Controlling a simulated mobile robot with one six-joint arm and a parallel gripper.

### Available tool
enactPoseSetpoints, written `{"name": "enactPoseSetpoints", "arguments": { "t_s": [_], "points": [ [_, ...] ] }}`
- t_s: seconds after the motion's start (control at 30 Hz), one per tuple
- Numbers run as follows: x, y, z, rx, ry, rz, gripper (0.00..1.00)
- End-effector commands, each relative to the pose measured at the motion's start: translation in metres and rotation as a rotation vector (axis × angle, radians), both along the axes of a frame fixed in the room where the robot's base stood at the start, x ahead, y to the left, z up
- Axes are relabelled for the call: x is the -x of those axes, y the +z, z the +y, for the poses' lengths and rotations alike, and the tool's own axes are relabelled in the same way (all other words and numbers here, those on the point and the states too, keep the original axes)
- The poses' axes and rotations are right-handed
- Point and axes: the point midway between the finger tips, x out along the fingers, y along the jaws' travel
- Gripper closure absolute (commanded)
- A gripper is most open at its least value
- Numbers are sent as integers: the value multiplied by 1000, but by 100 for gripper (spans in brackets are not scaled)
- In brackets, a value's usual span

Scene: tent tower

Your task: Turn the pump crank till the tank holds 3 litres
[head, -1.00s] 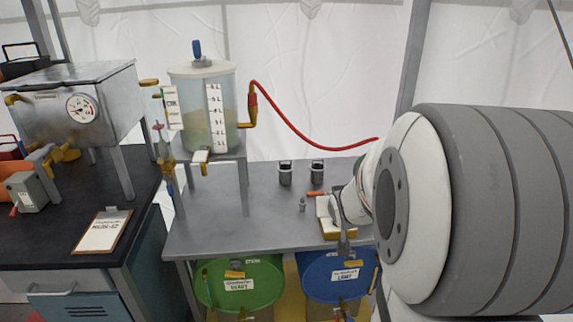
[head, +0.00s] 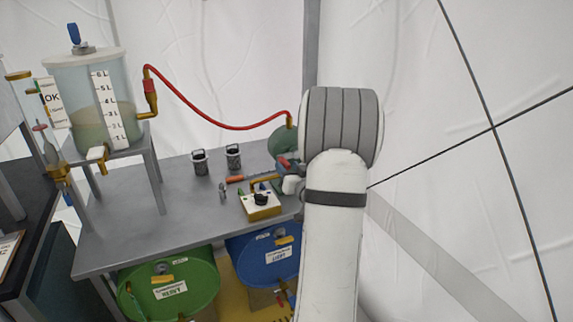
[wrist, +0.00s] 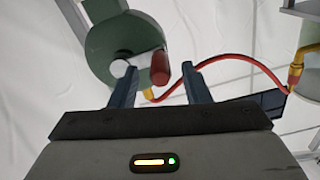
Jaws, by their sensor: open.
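The clear tank (head: 62,85) stands on a grey stand at the left of the head view and holds murky liquid. The liquid reaches roughly the 3 to 4 L region of its scale (head: 107,108); I cannot read it exactly. A red hose (head: 215,123) runs from the tank to the green pump (head: 281,143), partly hidden by my arm. In the wrist view the pump (wrist: 105,42) has a crank with a red grip (wrist: 160,67). My gripper (wrist: 161,76) is open, with the red grip between its fingers in the picture. No contact shows.
The grey table (head: 185,225) holds two dark canisters (head: 200,163) and a yellow-based box with a black knob (head: 262,205). A green drum (head: 165,285) and a blue drum (head: 268,255) sit below. A dark bench (head: 40,250) stands at the left.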

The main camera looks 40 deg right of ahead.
Motion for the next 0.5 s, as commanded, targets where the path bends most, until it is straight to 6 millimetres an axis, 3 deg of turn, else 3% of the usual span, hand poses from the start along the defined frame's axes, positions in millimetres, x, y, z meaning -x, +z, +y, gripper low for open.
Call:
{"name": "enactPoseSetpoints", "arguments": {
  "t_s": [0.2,0.5],
  "points": [
    [-24,0,-6,1,0,0,57],
    [-28,0,-7,1,-2,0,57]
  ]
}}
